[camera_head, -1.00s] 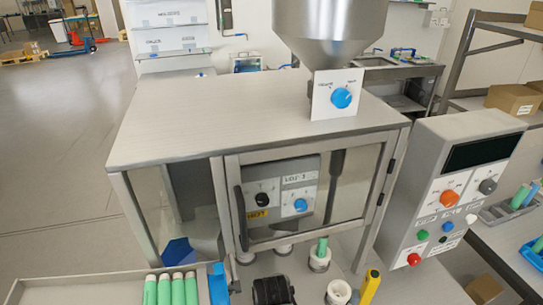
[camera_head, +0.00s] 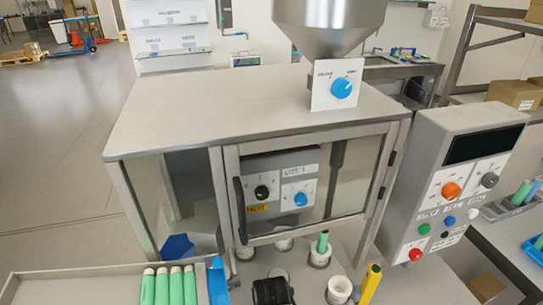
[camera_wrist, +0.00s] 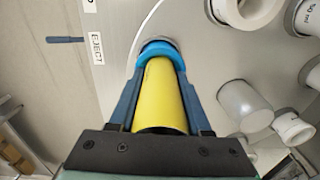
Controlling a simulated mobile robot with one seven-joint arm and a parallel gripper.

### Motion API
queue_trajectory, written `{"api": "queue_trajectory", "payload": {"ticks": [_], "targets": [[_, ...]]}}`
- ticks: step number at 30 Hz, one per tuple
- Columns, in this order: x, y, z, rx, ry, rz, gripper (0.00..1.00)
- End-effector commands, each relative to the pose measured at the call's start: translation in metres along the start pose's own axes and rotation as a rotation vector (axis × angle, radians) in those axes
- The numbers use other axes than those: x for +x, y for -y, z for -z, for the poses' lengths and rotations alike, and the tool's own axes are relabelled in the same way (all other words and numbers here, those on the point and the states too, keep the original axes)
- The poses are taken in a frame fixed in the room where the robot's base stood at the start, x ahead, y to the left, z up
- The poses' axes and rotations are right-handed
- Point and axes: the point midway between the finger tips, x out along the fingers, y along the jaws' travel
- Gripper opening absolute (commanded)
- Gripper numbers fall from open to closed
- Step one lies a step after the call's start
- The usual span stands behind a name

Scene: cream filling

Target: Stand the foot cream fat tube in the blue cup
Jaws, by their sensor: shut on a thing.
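My gripper (camera_wrist: 163,75) is shut on a yellow tube (camera_wrist: 162,100) in the wrist view, with one finger along each side. The tube's dark end lies toward my palm. Its far end meets the blue cup (camera_wrist: 158,46), whose rim curves around the tip. I cannot tell how deep the tip sits inside the cup. In the head view the blue cup and my fingers are not visible. A slim yellow object (camera_head: 371,284) with a dark top stands at the lower edge there; I cannot tell if it is the same tube.
White cups (camera_head: 338,290) stand near the machine's front; one holds a green tube (camera_head: 323,241). Several green tubes (camera_head: 177,287) fill a tray at lower left. A control box (camera_head: 455,185) stands at right.

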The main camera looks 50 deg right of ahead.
Motion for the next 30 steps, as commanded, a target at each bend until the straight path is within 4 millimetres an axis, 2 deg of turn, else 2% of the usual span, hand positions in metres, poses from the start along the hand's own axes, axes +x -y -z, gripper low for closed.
{"api": "queue_trajectory", "payload": {"ticks": [3,4,9,23,26,30], "targets": [[0.006,-0.005,0.0,0.0,0.0,-0.012,0.0],[0.007,-0.005,0.0,0.0,0.001,-0.012,0.52],[0.008,-0.006,0.0,0.0,0.001,-0.014,0.82],[0.004,-0.007,0.0,0.0,0.001,-0.02,0.83],[-0.007,-0.006,0.0,0.0,0.0,-0.014,0.83],[-0.035,-0.002,0.0,-0.001,0.0,-0.003,0.83]]}}
